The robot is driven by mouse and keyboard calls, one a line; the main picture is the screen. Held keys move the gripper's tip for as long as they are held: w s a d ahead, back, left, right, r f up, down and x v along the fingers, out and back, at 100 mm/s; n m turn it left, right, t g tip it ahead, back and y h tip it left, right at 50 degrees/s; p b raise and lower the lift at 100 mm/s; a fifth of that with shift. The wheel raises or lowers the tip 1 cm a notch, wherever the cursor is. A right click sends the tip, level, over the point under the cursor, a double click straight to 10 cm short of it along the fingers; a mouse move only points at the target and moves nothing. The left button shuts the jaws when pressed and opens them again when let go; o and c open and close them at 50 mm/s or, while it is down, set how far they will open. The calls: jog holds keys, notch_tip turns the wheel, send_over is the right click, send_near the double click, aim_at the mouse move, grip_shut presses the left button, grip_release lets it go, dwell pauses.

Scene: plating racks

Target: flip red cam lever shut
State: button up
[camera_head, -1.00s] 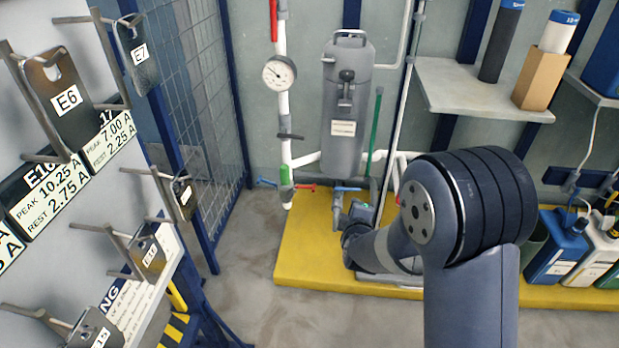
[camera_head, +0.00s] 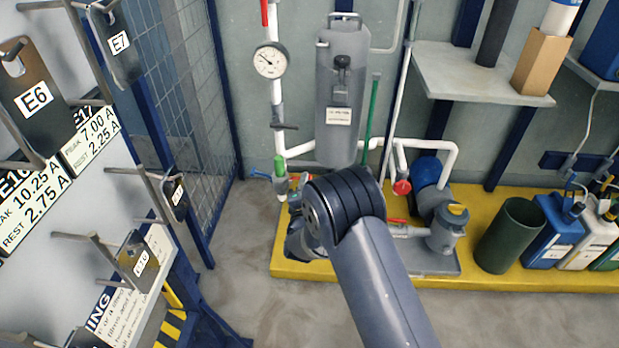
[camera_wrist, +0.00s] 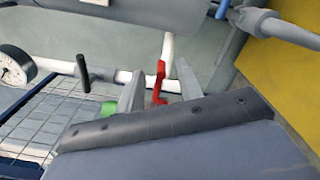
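A red lever (camera_wrist: 158,85) shows in the wrist view beside a white pipe, between the two fingers of my gripper (camera_wrist: 159,78). The fingers are apart, with gaps visible on both sides of the lever; I cannot tell whether either touches it. The green fitting (camera_wrist: 108,110) on the pipe is left of the fingers. In the head view the green fitting (camera_head: 280,166) shows at the lower end of the gauge pipe, and my arm hides my gripper and most of the lever area.
A pressure gauge (camera_head: 270,60) and black valve handle (camera_head: 284,126) sit on the vertical pipe, beside a grey tank (camera_head: 340,95). Another red lever (camera_head: 396,221) is near the pump on the yellow platform (camera_head: 480,267). A blue handle (camera_wrist: 222,8) is right of the fingers. Racks stand left.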

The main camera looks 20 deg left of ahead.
aim_at(310, 175)
jog(key=shift+b+x, duration=0.45)
jog(key=shift+x, duration=1.85)
jog(key=shift+c, duration=0.5)
